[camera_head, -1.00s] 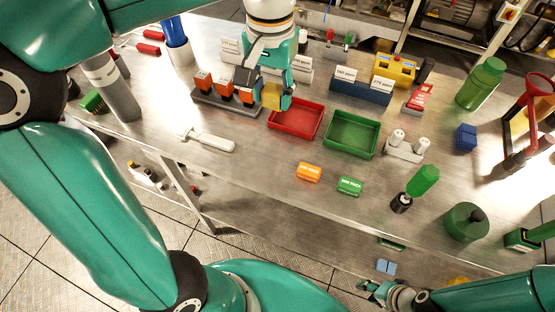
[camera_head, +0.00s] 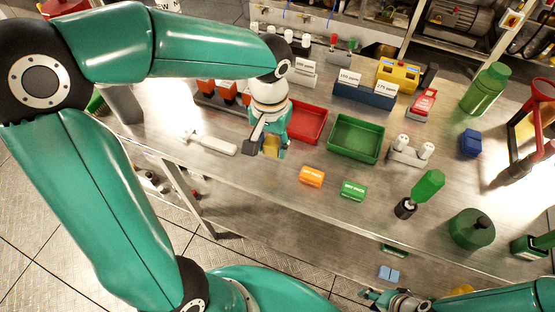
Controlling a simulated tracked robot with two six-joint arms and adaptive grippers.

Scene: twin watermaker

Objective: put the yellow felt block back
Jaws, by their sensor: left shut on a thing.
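The yellow felt block (camera_head: 271,146) is between the fingers of my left gripper (camera_head: 268,148), which is shut on it. The gripper points down, left of the orange pack and just below the red tray's left end in the picture. How high the block is above the bench is hard to tell. My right gripper (camera_head: 378,297) is at the bottom edge, low in front of the bench and away from the block; its fingers are too small to read. A grey rack with orange-and-white blocks (camera_head: 228,91) stands behind my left arm, which partly hides it.
A red tray (camera_head: 323,127) and a green tray (camera_head: 382,153) lie on the bench. An orange pack (camera_head: 312,176) and a green pack (camera_head: 354,191) lie in front. A white-handled tool (camera_head: 212,143) lies at left. Bottles and a red-framed stand are at right.

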